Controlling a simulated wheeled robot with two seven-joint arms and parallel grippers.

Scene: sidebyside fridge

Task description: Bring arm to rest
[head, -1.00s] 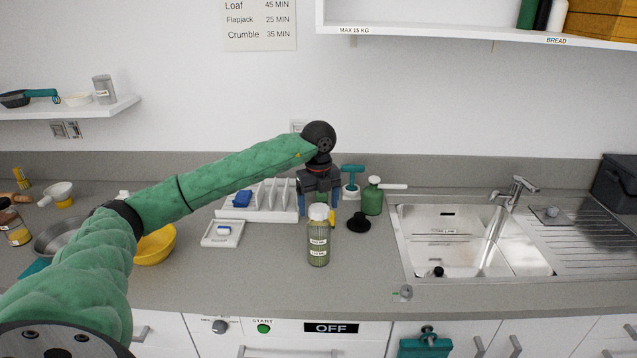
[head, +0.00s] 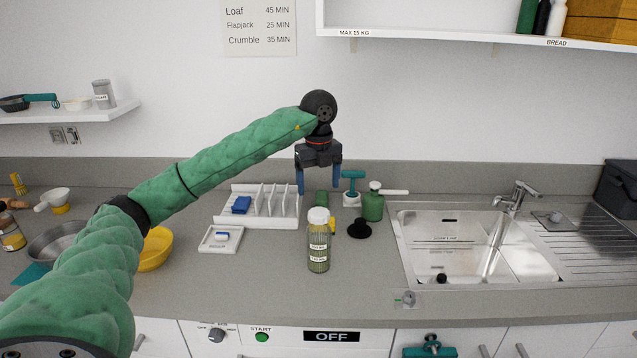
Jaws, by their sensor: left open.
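My left arm comes in from the left with a green padded sleeve. My left gripper (head: 318,182) points down, with its two blue fingers apart and nothing between them. It hangs above the counter, in front of the back wall. A clear bottle with a white cap and labels (head: 318,247) stands upright on the counter, below and nearer than the gripper, apart from it. My right gripper is not in view.
A white rack (head: 262,222), a small white tray (head: 219,246), a green bottle (head: 372,205) and a black stopper (head: 360,230) are close by. The sink (head: 465,248) lies right. A shelf (head: 480,34) hangs above right. The front counter is clear.

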